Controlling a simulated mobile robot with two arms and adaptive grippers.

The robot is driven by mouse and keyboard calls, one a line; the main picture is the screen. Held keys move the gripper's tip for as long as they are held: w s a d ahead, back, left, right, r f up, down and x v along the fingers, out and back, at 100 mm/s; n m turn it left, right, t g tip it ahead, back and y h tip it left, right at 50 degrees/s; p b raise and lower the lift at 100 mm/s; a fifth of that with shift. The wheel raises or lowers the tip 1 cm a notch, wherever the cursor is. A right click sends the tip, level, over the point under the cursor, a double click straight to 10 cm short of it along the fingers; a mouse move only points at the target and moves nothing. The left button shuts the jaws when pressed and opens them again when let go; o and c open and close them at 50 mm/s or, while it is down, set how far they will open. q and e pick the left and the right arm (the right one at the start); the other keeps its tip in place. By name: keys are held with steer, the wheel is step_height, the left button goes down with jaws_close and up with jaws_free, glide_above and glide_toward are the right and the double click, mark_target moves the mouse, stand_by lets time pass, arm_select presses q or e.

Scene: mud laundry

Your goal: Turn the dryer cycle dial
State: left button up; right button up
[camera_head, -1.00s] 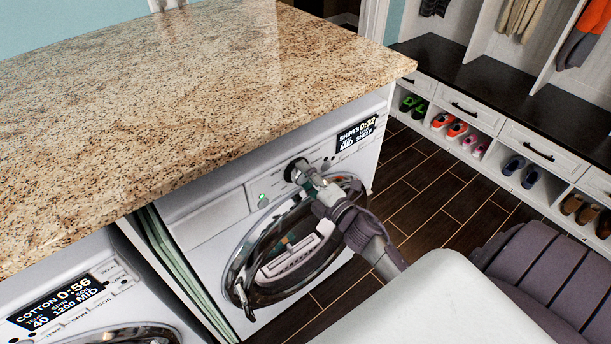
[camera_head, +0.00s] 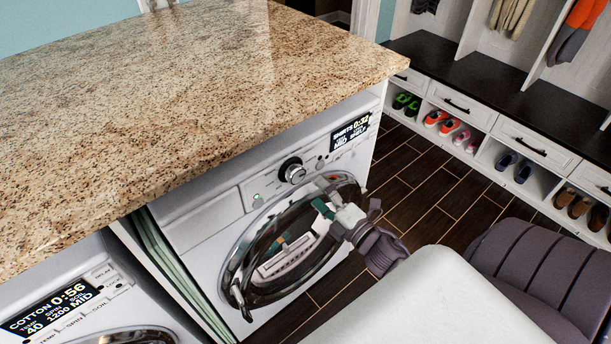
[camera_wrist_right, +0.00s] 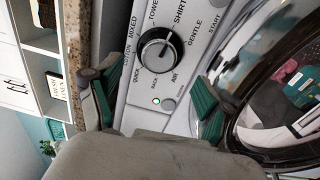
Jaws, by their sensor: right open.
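The dryer cycle dial (camera_head: 292,170) is a round black and silver knob on the white dryer's front panel. It also shows in the right wrist view (camera_wrist_right: 157,50), with cycle names printed around it. My right gripper (camera_head: 322,207) is in front of the dryer's round door, below and to the right of the dial and apart from it. In the right wrist view its two green-padded fingers (camera_wrist_right: 155,98) are spread wide with nothing between them. The dryer display (camera_head: 350,132) is lit at the panel's right. My left gripper is not in view.
A granite counter (camera_head: 190,90) overhangs the machines, its edge just above the panel. The round dryer door (camera_head: 235,262) is closed. A second machine with a lit display (camera_head: 55,312) stands at left. Cubbies with shoes (camera_head: 525,172) line the right, beyond open wood floor.

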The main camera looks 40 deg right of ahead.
steer(key=shift+s+d, duration=0.15)
steer(key=shift+s, duration=1.7)
steer(key=shift+f, duration=0.1)
